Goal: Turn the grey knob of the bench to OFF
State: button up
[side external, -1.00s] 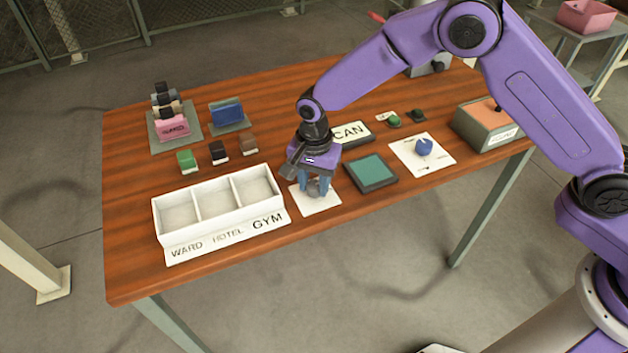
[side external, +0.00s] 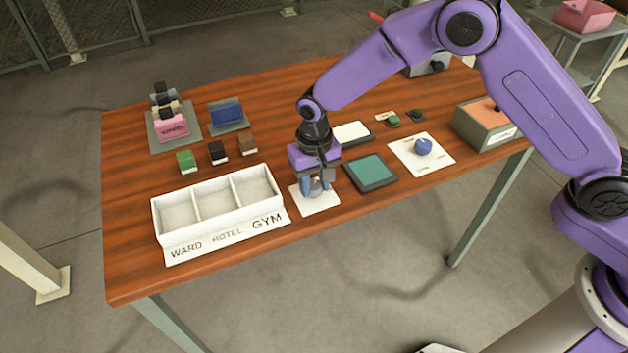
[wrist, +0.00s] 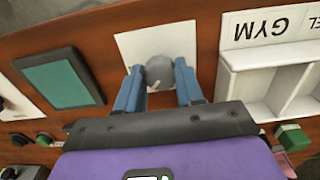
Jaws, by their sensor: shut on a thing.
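The grey knob (wrist: 159,72) sits on a white plate (side external: 325,204) at the front edge of the bench (side external: 135,250), just right of the white tray. My gripper (side external: 317,186) points down over the plate, its two blue fingers shut on the knob from either side. In the wrist view my gripper (wrist: 160,80) has one finger on each side of the round knob. A pale mark shows on the knob's near side. I cannot read any OFF label on the plate; the fingers and gripper body cover part of it.
The white tray (side external: 160,225) with WARD, HOTEL and GYM labels is left of the plate. A teal-topped pad (side external: 370,170) and a blue knob (side external: 423,146) on its own plate are to the right.

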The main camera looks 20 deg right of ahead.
aim_at(315, 185)
jog(key=n, duration=0.4)
jog(key=shift+n, duration=0.3)
jog(key=n, duration=0.4)
jog(key=shift+d, duration=0.1)
dwell(0.4)
jog(key=o, duration=1)
jog(key=shift+o, duration=0.2)
notch_tip(315, 185, up, 18)
jog(key=shift+f, duration=0.25)
